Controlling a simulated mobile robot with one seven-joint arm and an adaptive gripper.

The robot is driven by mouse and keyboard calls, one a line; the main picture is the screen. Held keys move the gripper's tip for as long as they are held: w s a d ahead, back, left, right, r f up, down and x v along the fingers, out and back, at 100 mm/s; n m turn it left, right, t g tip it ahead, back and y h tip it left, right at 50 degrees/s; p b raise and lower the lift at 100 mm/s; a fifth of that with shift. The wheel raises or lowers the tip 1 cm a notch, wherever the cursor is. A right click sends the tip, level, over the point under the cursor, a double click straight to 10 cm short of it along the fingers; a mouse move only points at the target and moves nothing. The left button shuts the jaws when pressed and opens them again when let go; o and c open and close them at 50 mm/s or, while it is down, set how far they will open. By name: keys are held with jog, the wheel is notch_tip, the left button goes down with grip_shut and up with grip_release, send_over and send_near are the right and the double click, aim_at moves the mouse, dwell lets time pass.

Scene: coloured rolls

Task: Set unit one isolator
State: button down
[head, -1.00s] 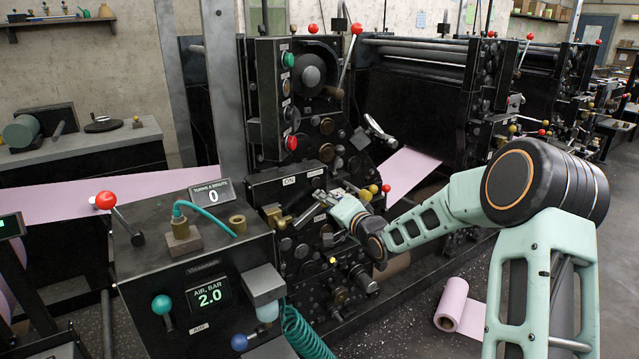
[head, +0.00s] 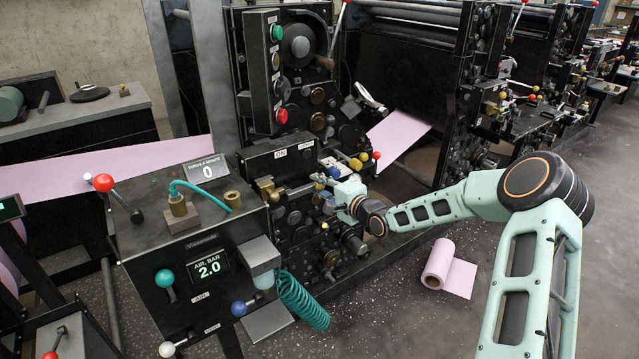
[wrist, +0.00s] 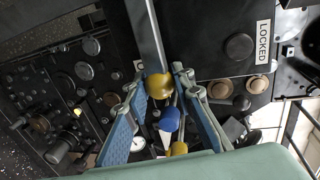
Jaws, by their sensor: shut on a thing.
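My gripper (head: 323,181) is at the dark press unit (head: 285,168), below two small white labels. In the wrist view its two blue-padded fingers (wrist: 159,78) are closed on a yellow knob (wrist: 158,88) at the end of a flat grey lever (wrist: 150,35). The lever (head: 298,189) shows in the head view, running left to a brass block (head: 265,187). One label reads LOCKED (wrist: 264,41) in the wrist view. A blue knob (wrist: 170,120) and another yellow knob (wrist: 178,149) lie between or behind the fingers. I cannot tell which part is the isolator.
A console (head: 185,255) with readouts 0 and 2.0 stands left of the gripper. A green coiled hose (head: 303,300) hangs beside it. Red and yellow knobs (head: 355,164) sit close right of the gripper. A pink roll (head: 438,262) lies on the floor.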

jog(key=shift+f, duration=0.1)
jog(key=c, duration=1.6)
grip_release()
jog(key=shift+s+d, duration=0.35)
jog(key=v, duration=1.1)
jog(key=shift+s, duration=0.1)
